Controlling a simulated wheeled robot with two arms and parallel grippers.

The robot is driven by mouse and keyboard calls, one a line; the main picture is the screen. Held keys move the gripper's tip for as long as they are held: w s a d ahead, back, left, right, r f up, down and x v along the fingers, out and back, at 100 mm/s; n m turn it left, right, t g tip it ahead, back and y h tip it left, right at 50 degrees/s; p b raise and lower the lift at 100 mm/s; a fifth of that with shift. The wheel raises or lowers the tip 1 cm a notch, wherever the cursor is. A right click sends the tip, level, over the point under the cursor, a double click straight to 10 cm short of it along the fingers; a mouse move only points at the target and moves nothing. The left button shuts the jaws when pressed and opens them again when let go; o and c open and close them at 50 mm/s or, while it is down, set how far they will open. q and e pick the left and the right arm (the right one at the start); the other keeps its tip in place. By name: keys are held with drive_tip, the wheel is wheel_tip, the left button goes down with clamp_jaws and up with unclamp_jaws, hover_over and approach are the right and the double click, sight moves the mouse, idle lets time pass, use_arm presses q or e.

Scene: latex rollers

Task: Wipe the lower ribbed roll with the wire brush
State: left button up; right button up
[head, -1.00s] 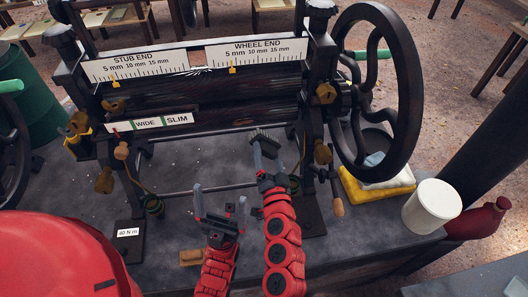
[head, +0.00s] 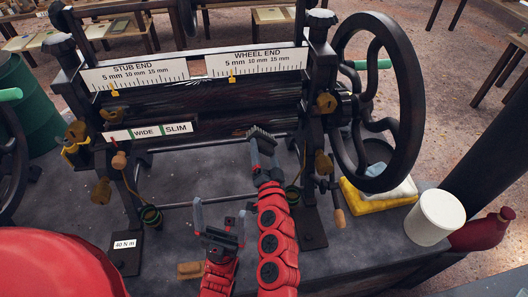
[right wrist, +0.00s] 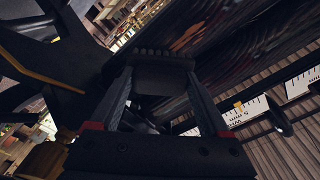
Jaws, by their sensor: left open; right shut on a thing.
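The wire brush (head: 262,134), with a dark bristle head, is clasped in my right gripper (head: 264,156). In the right wrist view the brush head (right wrist: 163,60) lies between the two fingers. The lower roll (head: 222,131) is a dark, shiny cylinder behind the WIDE/SLIM plate, and its ribs are hard to make out. The brush head is at the roll's lower right front; I cannot tell whether it touches. The dark roll surface (right wrist: 235,45) runs close beside the brush in the wrist view. My left gripper (head: 220,218) is open and empty above the bench, left of my right arm.
The black handwheel (head: 410,100) and frame post (head: 316,110) stand right of the brush. A rod (head: 210,200) crosses below the roll. A brown block (head: 190,270) lies near my left gripper. A white tub (head: 435,217) and yellow cloth (head: 370,203) are at right.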

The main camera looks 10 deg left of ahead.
drive_tip(key=shift+x, duration=1)
drive_tip(key=shift+s+a, duration=0.15)
